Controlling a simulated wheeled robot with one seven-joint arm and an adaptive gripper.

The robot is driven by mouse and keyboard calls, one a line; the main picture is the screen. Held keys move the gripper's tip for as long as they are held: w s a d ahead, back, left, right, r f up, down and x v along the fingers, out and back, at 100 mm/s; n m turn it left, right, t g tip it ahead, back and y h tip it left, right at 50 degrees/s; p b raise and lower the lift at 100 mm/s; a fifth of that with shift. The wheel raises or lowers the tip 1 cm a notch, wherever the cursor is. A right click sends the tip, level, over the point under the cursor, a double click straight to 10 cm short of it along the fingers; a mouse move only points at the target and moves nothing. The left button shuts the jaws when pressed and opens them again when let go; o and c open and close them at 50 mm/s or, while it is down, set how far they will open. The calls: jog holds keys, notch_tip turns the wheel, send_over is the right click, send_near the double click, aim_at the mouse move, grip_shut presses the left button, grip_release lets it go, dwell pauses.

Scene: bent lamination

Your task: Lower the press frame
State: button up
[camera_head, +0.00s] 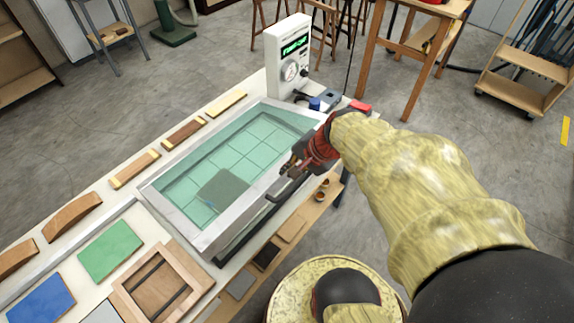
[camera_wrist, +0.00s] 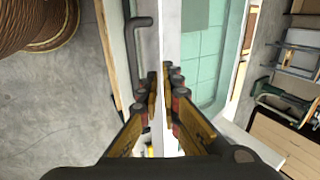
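The press frame (camera_head: 172,216) is a pale metal rectangle around a teal gridded sheet (camera_head: 250,140). It lies across the worktable, with a dark band below its front edge. A dark flat square (camera_head: 222,190) shows through the sheet. A grey bar handle (camera_head: 281,190) is on the front edge; it also shows in the wrist view (camera_wrist: 134,45). My gripper (camera_head: 288,167) is at the front edge close to the handle. In the wrist view my fingertips (camera_wrist: 160,88) are close together, with the pale frame edge seen between and beyond them. Whether they clamp it is unclear.
A white control box (camera_head: 288,58) with a green display and a gauge stands at the table's far end. Wood strips (camera_head: 184,134), a green board (camera_head: 110,248), a blue board (camera_head: 42,300) and a wooden frame (camera_head: 160,285) lie around the press.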

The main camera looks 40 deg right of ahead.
jog(key=o, duration=0.6)
jog(key=shift+c, duration=0.2)
jog(key=v, duration=0.7)
jog(key=shift+s+r, duration=0.15)
jog(key=shift+r, duration=0.1)
jog(key=shift+c, duration=0.2)
